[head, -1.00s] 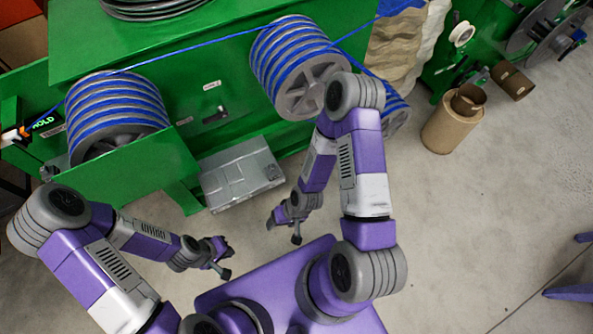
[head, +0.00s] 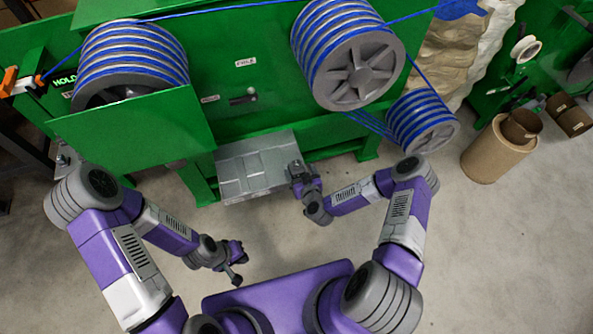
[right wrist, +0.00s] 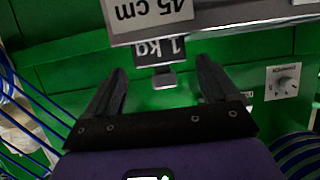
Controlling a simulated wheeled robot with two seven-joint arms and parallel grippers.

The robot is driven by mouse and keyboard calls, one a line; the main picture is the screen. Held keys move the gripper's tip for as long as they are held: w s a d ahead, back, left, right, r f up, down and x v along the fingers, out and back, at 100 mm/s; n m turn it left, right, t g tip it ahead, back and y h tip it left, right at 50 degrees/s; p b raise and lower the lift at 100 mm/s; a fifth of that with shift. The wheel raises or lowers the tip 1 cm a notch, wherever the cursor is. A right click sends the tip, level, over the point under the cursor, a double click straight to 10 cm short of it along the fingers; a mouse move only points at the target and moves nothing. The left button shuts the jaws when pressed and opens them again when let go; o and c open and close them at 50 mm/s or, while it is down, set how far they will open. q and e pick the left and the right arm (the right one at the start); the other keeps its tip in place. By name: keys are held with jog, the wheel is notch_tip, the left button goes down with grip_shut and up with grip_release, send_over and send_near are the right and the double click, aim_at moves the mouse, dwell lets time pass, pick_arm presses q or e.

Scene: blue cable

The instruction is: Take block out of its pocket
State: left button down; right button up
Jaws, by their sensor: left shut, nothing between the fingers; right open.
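In the right wrist view a small grey piece labelled "1 kg" (right wrist: 162,52), with a short tab at its end, shows upside down below a grey metal edge labelled "45 cm" (right wrist: 150,14). I take it to be the block; how it sits in its pocket is hidden. My right gripper (right wrist: 163,84) is open and empty, its fingers on either side of the tab in the picture, with no visible contact. In the head view the right gripper (head: 297,170) is at the right end of a grey metal tray (head: 245,160). My left gripper (head: 238,262) is shut and empty, in front of the tray.
A green machine (head: 235,75) stands behind the tray, with blue cable wound on grey drums (head: 345,55). A cardboard tube (head: 495,152) stands at the right. The floor (head: 500,250) at the right is clear.

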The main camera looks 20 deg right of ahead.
aim_at(298, 169)
jog(key=b+x, duration=0.1)
jog(key=x, duration=0.2)
jog(key=shift+w+a+f, duration=0.2)
jog(key=shift+w, duration=0.15)
grip_shut()
jog(key=shift+r, duration=0.2)
